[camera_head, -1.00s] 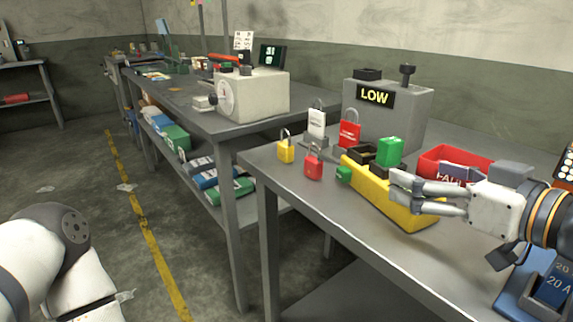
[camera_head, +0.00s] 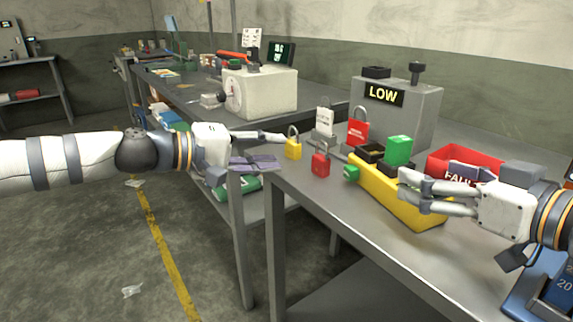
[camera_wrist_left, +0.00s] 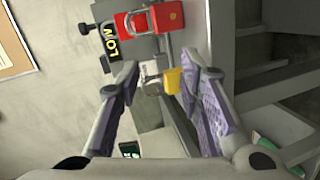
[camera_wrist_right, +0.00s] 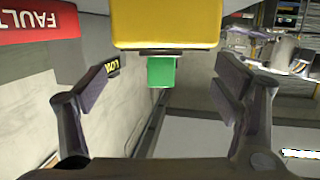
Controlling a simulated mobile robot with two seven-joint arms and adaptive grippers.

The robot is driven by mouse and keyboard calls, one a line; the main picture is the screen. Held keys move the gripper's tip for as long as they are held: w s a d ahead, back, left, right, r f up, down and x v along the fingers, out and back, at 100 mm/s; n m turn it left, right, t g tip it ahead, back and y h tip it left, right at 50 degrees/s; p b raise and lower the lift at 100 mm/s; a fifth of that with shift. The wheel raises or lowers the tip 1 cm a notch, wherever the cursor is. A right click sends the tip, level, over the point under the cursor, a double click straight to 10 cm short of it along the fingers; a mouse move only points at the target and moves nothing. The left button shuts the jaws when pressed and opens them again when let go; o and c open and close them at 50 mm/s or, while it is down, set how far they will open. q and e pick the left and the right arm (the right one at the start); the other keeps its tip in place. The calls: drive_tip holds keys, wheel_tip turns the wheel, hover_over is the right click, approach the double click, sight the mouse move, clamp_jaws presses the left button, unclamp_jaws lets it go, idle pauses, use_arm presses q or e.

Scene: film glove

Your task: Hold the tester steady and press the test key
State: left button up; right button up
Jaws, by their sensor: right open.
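A long yellow unit (camera_head: 378,190), which looks like the tester, lies on the near bench. A green block (camera_head: 398,150) stands on it, and a small green key-like piece (camera_head: 351,172) is at its far left end. My right gripper (camera_head: 402,191) is open at the unit's near right side; contact cannot be told. In the right wrist view the yellow body (camera_wrist_right: 165,25) and green piece (camera_wrist_right: 160,72) show between the spread fingers. My left gripper (camera_head: 268,150) is open and empty, left of the bench's edge. The left wrist view shows a yellow padlock (camera_wrist_left: 173,80) beyond its fingers.
A grey box with a LOW display (camera_head: 410,115) stands behind. The yellow padlock (camera_head: 293,147), a red padlock (camera_head: 320,163) and more padlocks stand near the bench's left end. A red FAULT bin (camera_head: 466,160) is behind my right gripper. The bench's front strip is clear.

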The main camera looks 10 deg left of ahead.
sight(402, 165)
drive_tip(key=shift+w+a, duration=0.15)
drive_tip(key=shift+w, duration=0.05)
use_arm(q)
drive_tip(key=s+d+m+g+h, duration=0.1)
drive_tip(key=s+d+m+g, duration=0.1)
drive_tip(key=s+d+g, duration=0.2)
drive_tip(key=shift+s+d+h, duration=0.2)
drive_tip(key=shift+h, duration=0.1)
use_arm(e)
drive_tip(key=x, duration=0.7)
drive_tip(key=shift+f, duration=0.1)
use_arm(q)
drive_tip(key=shift+r, duration=0.1)
drive_tip(key=shift+c, duration=0.5)
use_arm(e)
drive_tip(key=c, duration=1.9)
use_arm(q)
clamp_jaws()
